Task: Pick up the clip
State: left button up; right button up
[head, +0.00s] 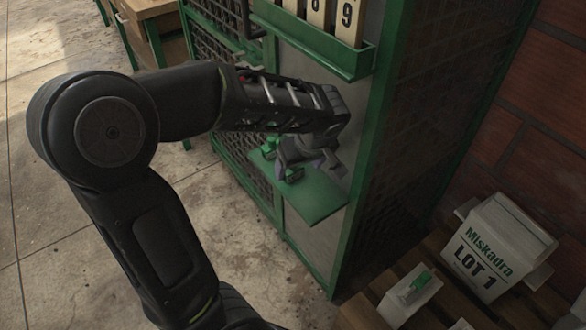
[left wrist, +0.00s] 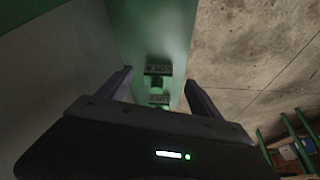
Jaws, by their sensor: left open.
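Small green clips stand on the green shelf (head: 318,196) of the cabinet. One clip (head: 293,174) shows just left of my left gripper (head: 308,162) in the head view, and another green piece (head: 270,144) shows behind it, partly covered by my arm. In the left wrist view, two clips (left wrist: 158,69) (left wrist: 159,99) sit in line on the shelf (left wrist: 150,35), between the open fingers of my left gripper (left wrist: 158,77). The nearer one is partly hidden by the gripper body. The fingers look empty. My right gripper is not in view.
A green rack with number cards (head: 320,15) is fixed to the cabinet above the shelf. A white bag marked LOT 1 (head: 492,245) and a smaller pale bag with a green clip (head: 409,296) are on wooden slats at the right. Concrete floor (head: 220,225) is clear.

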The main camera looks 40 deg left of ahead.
pick_arm(q)
jog(key=a, duration=0.1)
jog(key=w+a+f, duration=0.1)
jog(key=a+f, duration=0.1)
jog(key=shift+w+f, duration=0.1)
jog(key=shift+w, duration=0.2)
jog(key=shift+w+a+f, duration=0.1)
jog(key=shift+a+f, duration=0.05)
jog(key=shift+f, duration=0.2)
jog(key=shift+c, duration=0.2)
jog(key=c, duration=1.3)
